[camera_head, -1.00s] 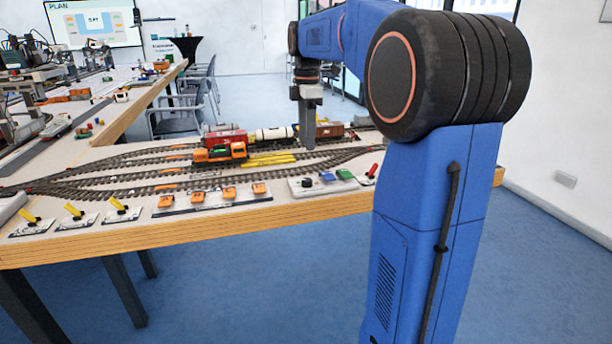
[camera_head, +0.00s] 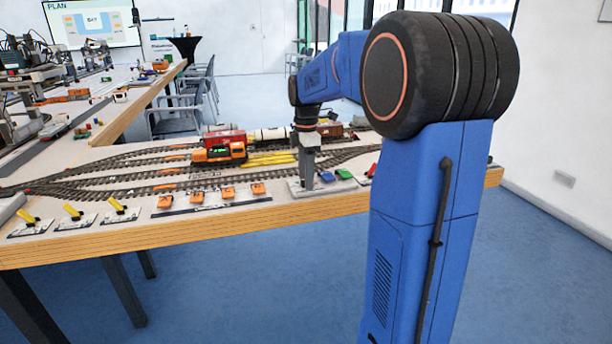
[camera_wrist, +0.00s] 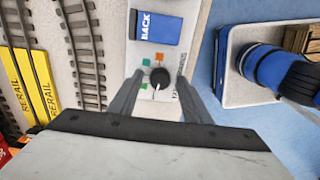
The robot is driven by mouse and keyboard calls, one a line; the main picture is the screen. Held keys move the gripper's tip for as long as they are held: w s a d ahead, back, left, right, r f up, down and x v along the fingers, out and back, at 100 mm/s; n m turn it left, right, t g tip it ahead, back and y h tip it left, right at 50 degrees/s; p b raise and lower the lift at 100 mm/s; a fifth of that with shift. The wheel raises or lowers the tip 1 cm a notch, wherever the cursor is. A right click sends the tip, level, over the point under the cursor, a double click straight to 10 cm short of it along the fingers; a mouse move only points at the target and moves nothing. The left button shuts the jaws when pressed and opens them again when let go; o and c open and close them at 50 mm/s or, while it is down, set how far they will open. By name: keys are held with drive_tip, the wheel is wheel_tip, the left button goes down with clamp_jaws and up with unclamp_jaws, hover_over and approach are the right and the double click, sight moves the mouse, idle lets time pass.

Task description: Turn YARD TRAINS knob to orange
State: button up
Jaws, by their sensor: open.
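The knob (camera_wrist: 160,77) is small, round and black with a white pointer line, on a pale panel (camera_wrist: 188,30). In the wrist view the pointer runs toward the bottom of the picture. In the head view my gripper (camera_head: 307,184) points down at the panel and hides the knob.
A blue BACK button (camera_wrist: 156,27) is on the same panel, close to the fingers. A green button (camera_head: 344,173) and a red lever (camera_head: 371,170) are to the right. Tracks with an orange locomotive (camera_head: 220,153) lie behind. Orange switches (camera_head: 228,192) stand to the left.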

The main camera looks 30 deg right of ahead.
drive_tip(key=c, duration=1)
drive_tip(key=shift+c, duration=0.2)
